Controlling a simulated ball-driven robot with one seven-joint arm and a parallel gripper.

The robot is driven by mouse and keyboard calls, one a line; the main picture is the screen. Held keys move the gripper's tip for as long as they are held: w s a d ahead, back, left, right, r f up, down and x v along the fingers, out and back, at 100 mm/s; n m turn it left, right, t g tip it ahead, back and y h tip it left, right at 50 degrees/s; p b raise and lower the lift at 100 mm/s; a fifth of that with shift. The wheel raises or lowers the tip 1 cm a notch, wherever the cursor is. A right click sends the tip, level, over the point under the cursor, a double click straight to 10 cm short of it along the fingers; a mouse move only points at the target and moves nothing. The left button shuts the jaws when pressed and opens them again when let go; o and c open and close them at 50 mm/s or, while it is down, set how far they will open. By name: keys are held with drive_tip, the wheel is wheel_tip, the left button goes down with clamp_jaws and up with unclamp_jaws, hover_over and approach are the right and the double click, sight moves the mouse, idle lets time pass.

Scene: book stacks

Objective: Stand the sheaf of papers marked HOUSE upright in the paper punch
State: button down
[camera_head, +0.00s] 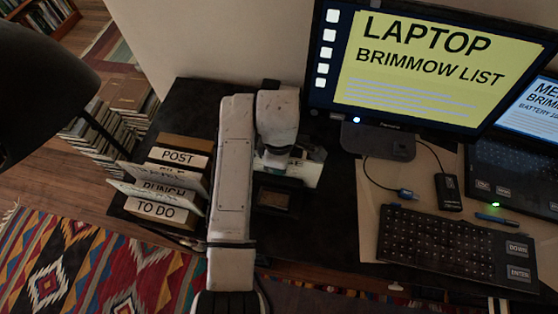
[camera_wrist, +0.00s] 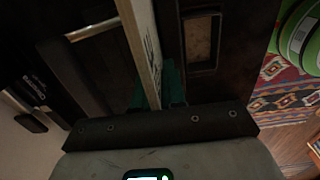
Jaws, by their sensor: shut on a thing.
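My gripper (camera_wrist: 155,88) is shut on a pale sheaf of papers (camera_wrist: 143,40), which shows nearly edge-on between its teal fingertips in the wrist view. Dark lettering is on the sheaf's face, but I cannot read it whole. In the head view the sheaf (camera_head: 309,170) shows partly behind my gripper (camera_head: 280,155), with only the last letters in sight. A dark block with a brown panel (camera_head: 275,199) lies just in front of the sheaf; it also shows beside it in the wrist view (camera_wrist: 202,42). I cannot tell whether this block is the paper punch.
A monitor (camera_head: 430,65), keyboard (camera_head: 450,240) and laptop (camera_head: 510,165) fill the right. Piled books (camera_head: 105,130) stand on the floor at left.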

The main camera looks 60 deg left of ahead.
idle(0.4)
drive_tip(key=c, duration=1.1)
unclamp_jaws()
wheel_tip(320, 180, up, 11)
drive_tip(key=shift+f+p, duration=0.1)
drive_tip(key=shift+p, duration=0.45)
